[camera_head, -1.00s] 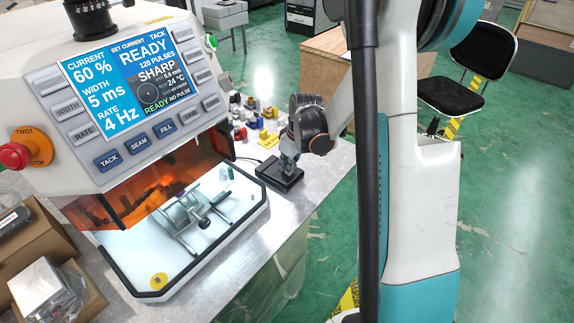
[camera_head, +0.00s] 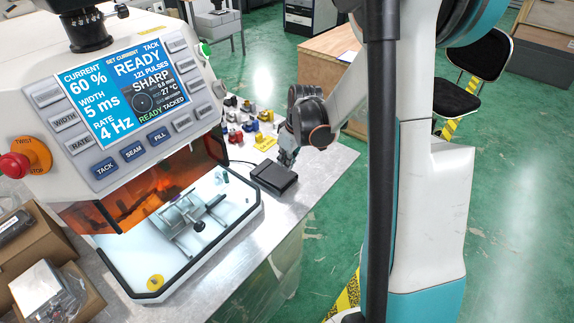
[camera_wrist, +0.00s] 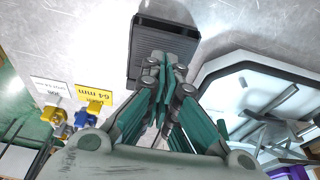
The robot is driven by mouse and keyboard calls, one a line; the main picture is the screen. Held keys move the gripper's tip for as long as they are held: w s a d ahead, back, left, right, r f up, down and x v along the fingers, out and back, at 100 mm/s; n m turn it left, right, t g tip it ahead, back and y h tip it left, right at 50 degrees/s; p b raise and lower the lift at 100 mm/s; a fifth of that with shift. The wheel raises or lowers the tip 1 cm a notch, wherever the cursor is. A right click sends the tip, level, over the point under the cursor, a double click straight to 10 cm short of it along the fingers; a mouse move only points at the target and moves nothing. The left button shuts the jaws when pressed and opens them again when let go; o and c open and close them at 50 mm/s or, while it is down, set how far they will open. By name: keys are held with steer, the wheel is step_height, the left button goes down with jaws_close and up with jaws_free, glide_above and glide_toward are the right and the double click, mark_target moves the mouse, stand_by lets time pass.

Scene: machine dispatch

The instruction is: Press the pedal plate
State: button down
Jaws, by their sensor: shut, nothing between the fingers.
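The black pedal plate (camera_head: 273,180) lies on the metal table to the right of the white machine. In the wrist view the ribbed pedal plate (camera_wrist: 165,40) is beyond my fingertips. My gripper (camera_head: 286,163) is shut and empty, pointing down just above the pedal's far right edge. In the wrist view my gripper (camera_wrist: 168,72) overlaps the pedal's lower edge; I cannot tell for certain whether it touches. The machine's screen (camera_head: 133,83) reads READY, 121 pulses, SHARP and READY TACKED.
The machine's white tray (camera_head: 152,296) with a metal fixture stands left of the pedal. Small coloured parts (camera_head: 240,128) and a yellow label (camera_head: 265,142) lie behind the pedal. A red stop knob (camera_head: 15,166) is at far left. Bare tabletop (camera_head: 325,170) is right of the pedal.

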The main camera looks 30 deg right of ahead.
steer(key=s+p+v, duration=0.1)
steer(key=p+v, duration=0.1)
steer(key=v, duration=0.5)
steer(key=shift+r, duration=0.2)
steer(key=b, duration=0.5)
glide_above(278, 175)
steer(key=f, duration=1)
steer(key=shift+s+d+f, duration=0.1)
steer(key=shift+s+f, duration=0.3)
steer(key=shift+f, duration=0.55)
